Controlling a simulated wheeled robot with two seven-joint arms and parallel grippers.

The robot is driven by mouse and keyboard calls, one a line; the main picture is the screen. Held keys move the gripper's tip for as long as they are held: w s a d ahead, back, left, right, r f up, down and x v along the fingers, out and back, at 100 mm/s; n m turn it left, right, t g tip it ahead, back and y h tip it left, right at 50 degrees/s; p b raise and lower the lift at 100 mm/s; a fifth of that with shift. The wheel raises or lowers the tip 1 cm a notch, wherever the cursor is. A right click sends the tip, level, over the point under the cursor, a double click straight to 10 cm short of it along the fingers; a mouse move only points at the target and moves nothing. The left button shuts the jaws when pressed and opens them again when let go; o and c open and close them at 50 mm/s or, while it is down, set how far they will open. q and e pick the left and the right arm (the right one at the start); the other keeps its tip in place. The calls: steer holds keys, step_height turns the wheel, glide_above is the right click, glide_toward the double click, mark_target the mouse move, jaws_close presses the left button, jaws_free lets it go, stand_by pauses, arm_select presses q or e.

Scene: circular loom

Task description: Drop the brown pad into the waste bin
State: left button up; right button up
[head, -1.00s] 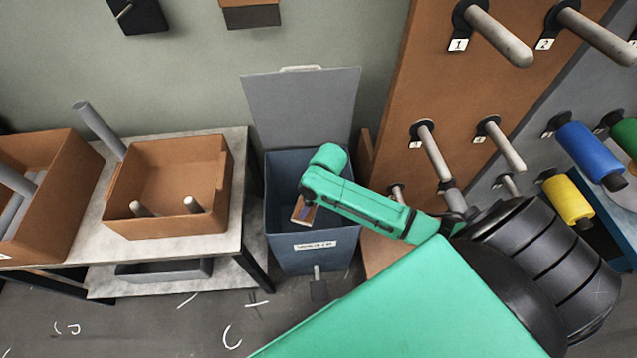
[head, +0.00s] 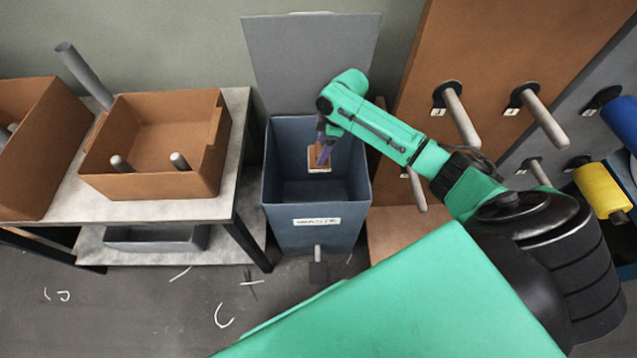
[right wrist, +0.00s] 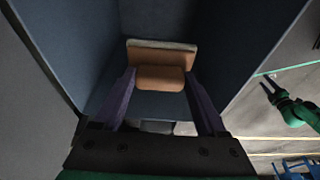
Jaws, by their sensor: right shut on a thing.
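The brown pad (head: 319,159) has a pale edge and hangs inside the mouth of the waste bin. My right gripper (head: 322,150) points down and is shut on the pad. In the right wrist view the pad (right wrist: 160,70) sits between the two purple fingertips (right wrist: 160,84). The waste bin (head: 316,238) is blue-grey, with a white label on its front and its lid (head: 310,60) standing open behind. Its walls surround the pad in the wrist view. My left gripper (right wrist: 268,87) shows small at the right of the wrist view; its opening is too small to judge.
A table (head: 235,150) left of the bin carries a brown box (head: 150,187) with grey rods. A brown pegboard (head: 490,50) with pegs stands to the right, with blue (head: 622,118) and yellow (head: 602,190) spools beyond. White scraps lie on the floor.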

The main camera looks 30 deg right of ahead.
steer(key=o, duration=1.2)
steer(key=shift+r, duration=0.1)
steer(key=shift+o, duration=0.2)
steer(key=p+v, duration=0.2)
steer(key=v, duration=1.2)
steer(key=shift+r+p, duration=0.25)
steer(key=shift+p, duration=0.05)
steer(key=shift+s, duration=0.2)
